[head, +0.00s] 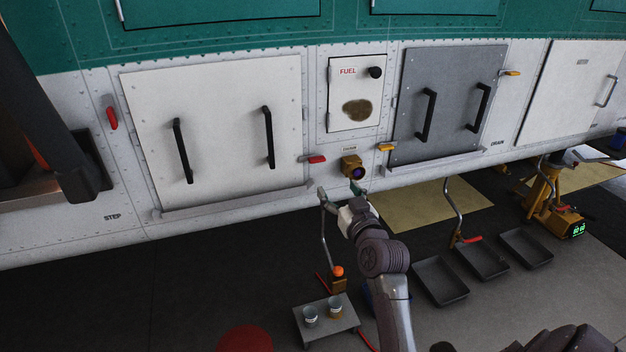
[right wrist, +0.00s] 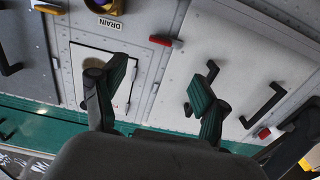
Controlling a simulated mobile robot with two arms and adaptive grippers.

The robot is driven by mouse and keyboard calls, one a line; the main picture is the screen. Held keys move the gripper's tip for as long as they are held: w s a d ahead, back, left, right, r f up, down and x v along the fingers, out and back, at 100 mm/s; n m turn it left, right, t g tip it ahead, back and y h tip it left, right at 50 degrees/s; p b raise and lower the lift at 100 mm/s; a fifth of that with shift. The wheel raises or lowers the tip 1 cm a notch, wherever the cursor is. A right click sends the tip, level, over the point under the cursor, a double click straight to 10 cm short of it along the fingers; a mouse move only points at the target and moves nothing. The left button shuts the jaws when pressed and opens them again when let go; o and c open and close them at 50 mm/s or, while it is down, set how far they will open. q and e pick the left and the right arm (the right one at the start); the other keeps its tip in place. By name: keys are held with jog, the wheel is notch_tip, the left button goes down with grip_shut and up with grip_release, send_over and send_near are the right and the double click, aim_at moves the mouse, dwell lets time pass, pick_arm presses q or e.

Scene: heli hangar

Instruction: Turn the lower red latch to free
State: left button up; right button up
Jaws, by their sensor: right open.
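The lower red latch (head: 315,159) sits at the lower right edge of the large white panel (head: 222,130), its red handle lying roughly sideways. In the right wrist view the same latch (right wrist: 164,40) shows beyond the fingers, near the panel corner. Another red latch (head: 112,118) hangs upright at that panel's upper left; it also shows in the right wrist view (right wrist: 265,133). My right gripper (head: 340,191) is open and empty, just below the lower latch and apart from it. Its spread fingers (right wrist: 165,70) show in the wrist view. My left gripper is not in view.
A brass drain fitting (head: 352,167) protrudes right of the latch, beside a yellow latch (head: 386,147) and a grey panel (head: 445,105). Black handles (head: 268,137) stick out of the white panel. A small table with cups (head: 325,318) and black trays (head: 440,280) stand below.

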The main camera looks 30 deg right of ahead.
send_near(319, 162)
jog(key=x, duration=0.9)
jog(key=shift+a, duration=0.1)
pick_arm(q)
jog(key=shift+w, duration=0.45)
pick_arm(e)
jog(key=shift+w, duration=0.4)
jog(key=c, duration=1.2)
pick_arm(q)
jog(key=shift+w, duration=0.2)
pick_arm(e)
jog(key=shift+o, duration=0.2)
